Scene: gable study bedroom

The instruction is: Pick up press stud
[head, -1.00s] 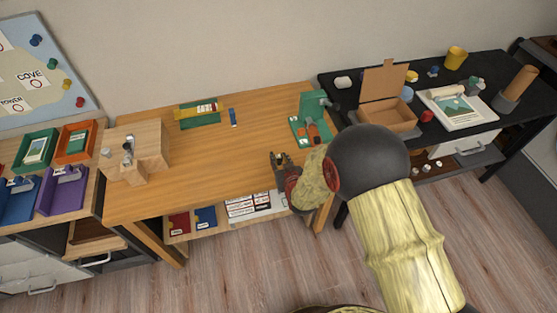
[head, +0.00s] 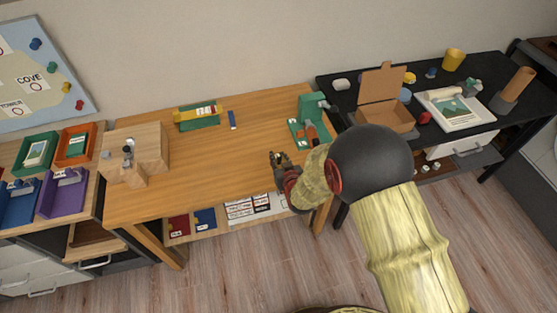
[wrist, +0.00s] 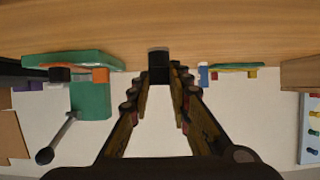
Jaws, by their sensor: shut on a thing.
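My gripper (head: 280,158) is over the front right part of the wooden table (head: 205,160). In the wrist view my gripper (wrist: 159,72) has its fingers closing in on a small dark block-like piece, the press stud (wrist: 158,58), held between the fingertips. The wooden tabletop shows right behind it; I cannot tell whether the stud touches the table. In the head view the stud is too small to make out clearly.
A green press (head: 308,108) with a dark lever stands at the table's back right. A green and yellow holder (head: 200,115) and a blue piece (head: 232,120) lie at the back. A wooden block stand (head: 150,150) is at the left. The table's middle is clear.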

